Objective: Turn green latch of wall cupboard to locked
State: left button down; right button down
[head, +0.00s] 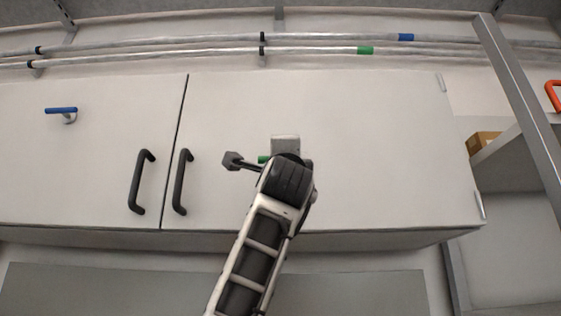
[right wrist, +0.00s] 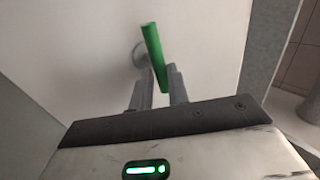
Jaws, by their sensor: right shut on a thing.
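The green latch (right wrist: 153,42) is a green bar on a round grey mount on the pale cupboard door, seen in the right wrist view. My right gripper (right wrist: 160,76) is shut on the bar, with one finger on each side of its near end. In the head view only a small green end of the latch (head: 263,159) shows, left of my right wrist. The rest of the latch and the fingertips are hidden behind my arm there. The right cupboard door (head: 380,150) looks closed. My left gripper is in neither view.
Two black door handles (head: 181,182) (head: 140,182) stand out left of my right wrist. A blue latch (head: 62,110) sits on the left door. Pipes (head: 180,53) run above the cupboard. A slanted metal post (head: 520,100) and a shelf with a cardboard box (head: 480,142) are at the right.

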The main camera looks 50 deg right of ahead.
jog(key=shift+s+a+r, duration=0.1)
jog(key=shift+r, duration=0.05)
jog(key=c, duration=1.4)
grip_release()
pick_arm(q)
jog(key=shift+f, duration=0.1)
pick_arm(e)
jog(key=shift+f, duration=0.2)
